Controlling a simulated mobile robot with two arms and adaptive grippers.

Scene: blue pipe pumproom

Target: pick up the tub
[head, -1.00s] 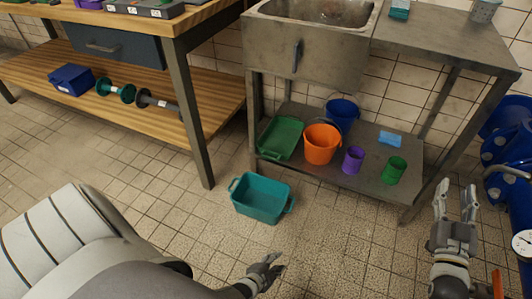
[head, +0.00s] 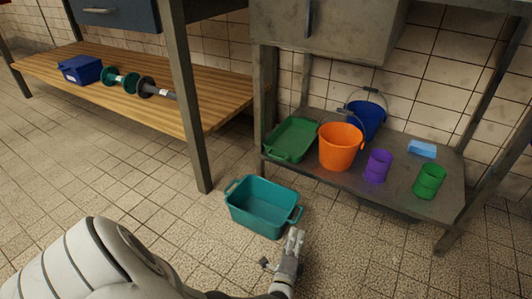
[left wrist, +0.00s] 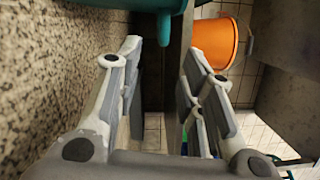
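The teal tub (head: 262,205) stands upright and empty on the tiled floor, with a handle loop at each end. My left gripper (head: 281,248) is open and empty just in front of the tub's right end, near the right handle. In the left wrist view my open left gripper (left wrist: 162,55) shows two spread fingers with nothing between them. The teal tub (left wrist: 105,5) and its hanging handle appear at the top edge there, just beyond the fingertips. Whether a finger touches the handle I cannot tell. My right gripper is out of view.
A metal sink stand's lower shelf (head: 335,178) holds a green tray (head: 292,138), orange bucket (head: 340,147), blue bucket (head: 367,118), purple cup (head: 377,166) and green cup (head: 429,181). A table leg (head: 190,110) stands left behind the tub. Floor on the left is clear.

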